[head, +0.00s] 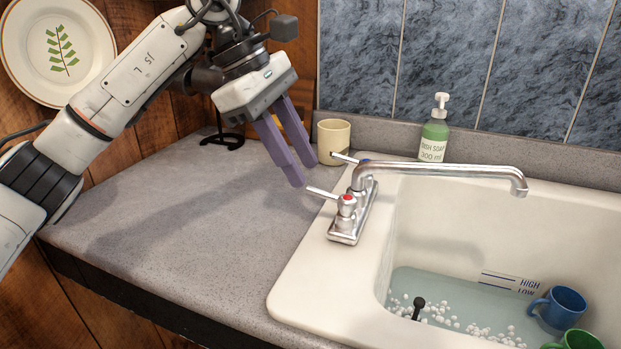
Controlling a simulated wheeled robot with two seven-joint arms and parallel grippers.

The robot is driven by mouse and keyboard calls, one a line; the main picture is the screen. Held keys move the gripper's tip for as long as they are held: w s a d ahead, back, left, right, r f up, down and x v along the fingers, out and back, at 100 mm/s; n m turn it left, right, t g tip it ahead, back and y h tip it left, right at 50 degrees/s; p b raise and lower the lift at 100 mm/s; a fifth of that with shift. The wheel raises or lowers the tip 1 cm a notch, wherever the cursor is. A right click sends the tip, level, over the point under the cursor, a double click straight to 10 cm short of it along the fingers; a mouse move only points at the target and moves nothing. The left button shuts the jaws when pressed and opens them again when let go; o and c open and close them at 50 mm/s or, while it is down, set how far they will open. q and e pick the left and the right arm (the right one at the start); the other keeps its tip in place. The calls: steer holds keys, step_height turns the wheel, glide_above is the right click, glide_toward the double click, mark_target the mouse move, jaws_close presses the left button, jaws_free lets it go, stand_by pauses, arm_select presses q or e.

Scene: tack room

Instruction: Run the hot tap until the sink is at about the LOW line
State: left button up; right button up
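The hot tap (347,204) has a red-marked knob, and its lever points left. The other tap lever (345,158) is behind it, partly hidden by the faucet. The chrome spout (450,171) reaches right over the white sink (300,285); no stream shows from its tip. Shallow water (440,287) with white foam lies in the sink. Its surface is at about the LOW mark on the level label (510,282), below HIGH. My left gripper (304,175) has two purple fingers, apart and empty, above the counter just behind and left of the hot lever. My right gripper is out of view.
A blue mug (560,307), a green mug (575,341) and a black plug (418,306) are in the sink. A cream cup (333,140) and a dish soap bottle (434,135) stand behind the faucet. The left counter (190,230) is clear.

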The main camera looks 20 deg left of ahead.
mark_target(315, 189)
arm_select(q)
steer(key=shift+x, duration=2.1)
jaws_close()
